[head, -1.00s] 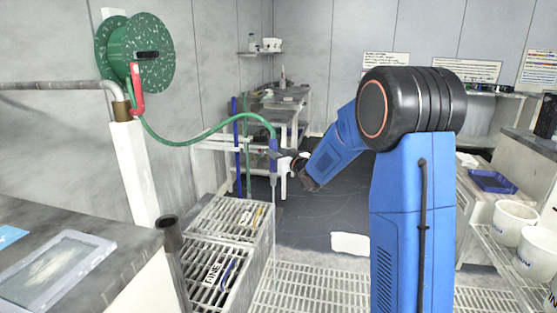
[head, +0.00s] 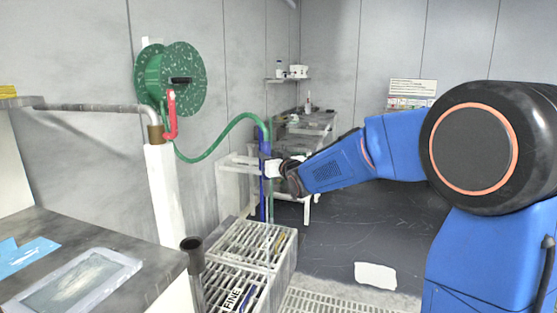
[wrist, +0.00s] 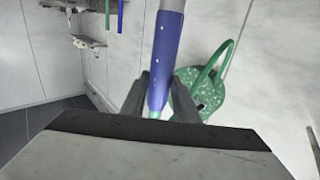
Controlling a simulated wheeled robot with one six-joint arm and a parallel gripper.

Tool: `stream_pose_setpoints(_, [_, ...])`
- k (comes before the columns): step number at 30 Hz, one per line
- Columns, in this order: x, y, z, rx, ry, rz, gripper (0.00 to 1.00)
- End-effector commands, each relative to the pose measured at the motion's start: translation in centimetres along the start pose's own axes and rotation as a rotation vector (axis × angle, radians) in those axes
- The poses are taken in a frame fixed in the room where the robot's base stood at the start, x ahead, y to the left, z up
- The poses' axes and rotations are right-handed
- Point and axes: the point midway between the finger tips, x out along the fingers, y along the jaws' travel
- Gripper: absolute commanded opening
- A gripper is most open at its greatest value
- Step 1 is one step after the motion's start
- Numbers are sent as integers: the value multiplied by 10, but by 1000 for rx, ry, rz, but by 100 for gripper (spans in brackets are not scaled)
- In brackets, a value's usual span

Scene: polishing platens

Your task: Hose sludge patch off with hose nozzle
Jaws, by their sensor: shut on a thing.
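My gripper (head: 278,170) is shut on the blue hose nozzle (head: 265,150), which hangs roughly upright beside the white rack. In the wrist view the blue nozzle (wrist: 166,55) sits between the two dark fingers of my gripper (wrist: 160,100). The green hose (head: 222,136) runs from the reel side in an arch to the top of the nozzle. I cannot pick out the sludge patch for sure. A framed plate (head: 75,285) with a murky pale smear lies on the counter at lower left.
The green reel (head: 165,80) and a red lever (head: 171,115) are on the left wall. Slatted bins (head: 262,243), one marked FINE, stand below the nozzle. A dark upright tube (head: 193,258) stands beside them. The dark floor (head: 350,225) to the right is mostly clear.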

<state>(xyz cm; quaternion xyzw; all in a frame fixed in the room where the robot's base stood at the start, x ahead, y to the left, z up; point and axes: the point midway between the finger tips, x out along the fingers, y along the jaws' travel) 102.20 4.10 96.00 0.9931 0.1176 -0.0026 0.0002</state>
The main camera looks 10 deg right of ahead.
Motion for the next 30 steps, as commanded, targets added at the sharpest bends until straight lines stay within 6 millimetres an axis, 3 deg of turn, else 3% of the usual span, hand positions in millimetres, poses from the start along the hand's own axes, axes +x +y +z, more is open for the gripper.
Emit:
stream_pose_setpoints(12, [-34, -76, -24, 1, 2, -4, 0])
stream_pose_setpoints(30, [-79, -172, -53, 2, 3, -4, 0])
